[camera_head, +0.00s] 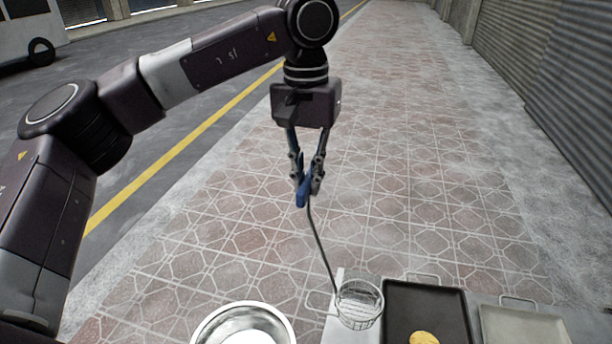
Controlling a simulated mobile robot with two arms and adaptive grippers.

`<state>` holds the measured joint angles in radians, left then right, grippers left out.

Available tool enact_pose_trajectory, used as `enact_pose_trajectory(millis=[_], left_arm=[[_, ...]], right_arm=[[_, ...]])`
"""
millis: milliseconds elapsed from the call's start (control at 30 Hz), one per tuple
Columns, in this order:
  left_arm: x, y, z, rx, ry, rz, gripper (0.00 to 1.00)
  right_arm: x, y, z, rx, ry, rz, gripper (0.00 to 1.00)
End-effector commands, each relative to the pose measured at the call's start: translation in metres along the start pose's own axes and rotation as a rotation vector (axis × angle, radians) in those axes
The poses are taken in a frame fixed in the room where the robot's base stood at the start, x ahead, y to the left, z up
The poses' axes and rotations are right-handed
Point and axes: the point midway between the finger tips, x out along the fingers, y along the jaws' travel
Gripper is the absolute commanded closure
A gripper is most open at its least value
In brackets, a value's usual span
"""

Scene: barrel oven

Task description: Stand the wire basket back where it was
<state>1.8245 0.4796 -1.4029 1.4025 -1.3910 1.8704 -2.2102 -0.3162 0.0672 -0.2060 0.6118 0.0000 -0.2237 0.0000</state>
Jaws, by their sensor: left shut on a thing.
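The wire basket (360,306) is a round mesh bowl on a long thin handle. It shows at the lower middle, over or on a pale board (337,329); I cannot tell whether it touches. Its handle (321,247) rises steeply to a blue grip (302,194). My left gripper (305,186) is shut on the blue grip, above and to the left of the basket. My right gripper is not in view.
A metal bowl (283,319) with pale contents is left of the basket. A dark tray (453,305) holding a yellow round piece (423,338) is right of it, then a lighter tray (520,325). Paved ground (420,180) lies beyond.

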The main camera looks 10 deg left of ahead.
Motion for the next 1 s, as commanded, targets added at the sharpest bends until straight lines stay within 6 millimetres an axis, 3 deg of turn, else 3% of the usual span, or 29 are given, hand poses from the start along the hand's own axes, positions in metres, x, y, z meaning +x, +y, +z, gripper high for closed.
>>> enact_pose_trajectory(millis=[467,700,1000], left_arm=[[0.052,-0.001,0.001,0.000,0.001,0.001,1.00],[0.068,-0.001,0.001,0.000,0.000,0.001,1.00],[0.069,-0.001,0.001,-0.001,0.001,0.001,1.00]], right_arm=[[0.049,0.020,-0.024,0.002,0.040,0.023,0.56],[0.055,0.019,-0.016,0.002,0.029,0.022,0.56],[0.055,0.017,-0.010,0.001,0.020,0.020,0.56]])
